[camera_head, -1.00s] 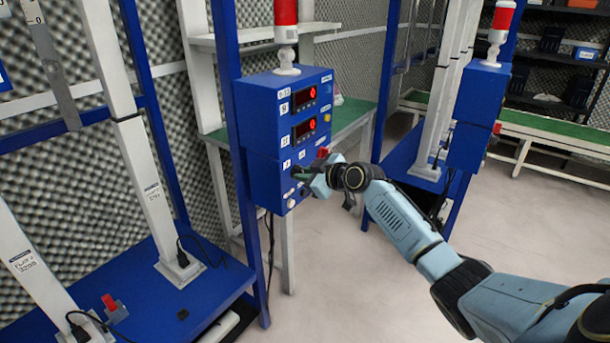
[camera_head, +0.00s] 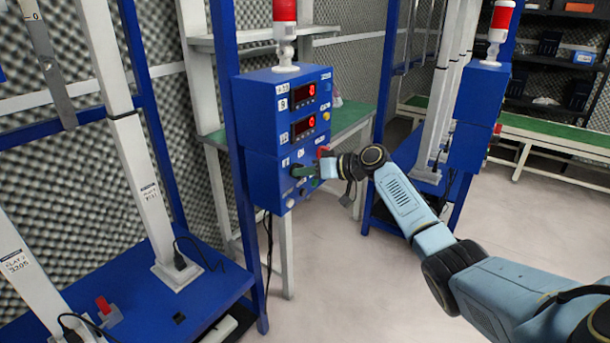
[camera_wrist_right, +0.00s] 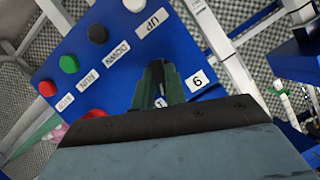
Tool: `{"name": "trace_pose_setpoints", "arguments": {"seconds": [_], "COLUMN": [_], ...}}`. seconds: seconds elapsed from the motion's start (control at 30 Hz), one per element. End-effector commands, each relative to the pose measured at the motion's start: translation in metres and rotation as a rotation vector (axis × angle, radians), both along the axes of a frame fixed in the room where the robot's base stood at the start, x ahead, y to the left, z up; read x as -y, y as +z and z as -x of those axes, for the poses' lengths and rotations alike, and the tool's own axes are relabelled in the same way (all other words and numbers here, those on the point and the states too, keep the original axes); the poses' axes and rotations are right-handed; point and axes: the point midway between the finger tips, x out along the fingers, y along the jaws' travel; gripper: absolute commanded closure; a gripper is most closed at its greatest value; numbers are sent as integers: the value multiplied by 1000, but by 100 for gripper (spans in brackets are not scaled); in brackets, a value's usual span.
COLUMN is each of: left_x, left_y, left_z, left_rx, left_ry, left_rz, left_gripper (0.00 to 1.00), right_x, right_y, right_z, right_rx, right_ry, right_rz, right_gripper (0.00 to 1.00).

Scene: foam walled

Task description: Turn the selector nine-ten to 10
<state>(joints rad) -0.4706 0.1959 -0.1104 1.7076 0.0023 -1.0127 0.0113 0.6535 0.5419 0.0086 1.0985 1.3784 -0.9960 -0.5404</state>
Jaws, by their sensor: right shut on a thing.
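The blue control box (camera_head: 262,185) stands on a blue post in the head view. My right gripper (camera_head: 298,172) is against the lower front of its panel. In the right wrist view, the green-grey fingers (camera_wrist_right: 160,90) are closed together at the panel, beside a white label (camera_wrist_right: 198,80) that reads as an upside-down 9. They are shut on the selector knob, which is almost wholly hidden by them. A second small label is partly covered between the fingers, so where the selector points cannot be told. My left gripper is not in view.
Black (camera_wrist_right: 97,34), green (camera_wrist_right: 69,64) and red (camera_wrist_right: 47,88) buttons sit near the fingers. Two red displays (camera_head: 304,92) are above on the box, with a red beacon (camera_head: 285,12) on top. A similar box (camera_head: 478,115) stands to the right. The floor in front is clear.

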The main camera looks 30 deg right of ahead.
Motion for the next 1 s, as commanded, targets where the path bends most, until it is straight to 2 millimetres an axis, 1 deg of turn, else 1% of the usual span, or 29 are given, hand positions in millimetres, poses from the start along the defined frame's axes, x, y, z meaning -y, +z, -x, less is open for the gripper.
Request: {"name": "trace_pose_setpoints", "arguments": {"seconds": [0.3,0.77,0.8,0.93,0.97,1.0], "left_x": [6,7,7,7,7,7], "left_y": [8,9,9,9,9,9], "left_z": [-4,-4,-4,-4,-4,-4], "left_rx": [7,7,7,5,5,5], "left_ry": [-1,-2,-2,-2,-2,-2], "left_rz": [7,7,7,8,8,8], "left_gripper": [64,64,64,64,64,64], "right_x": [1,0,0,0,0,0], "right_y": [-1,-1,-1,-1,-1,-1], "right_z": [0,0,0,0,0,0], "right_rx": [-38,-44,-45,-44,-44,-44], "right_ry": [-1,0,1,0,0,0], "right_rz": [-89,-102,-102,-101,-101,-100], "right_gripper": [100,100,85,68,65,65]}}
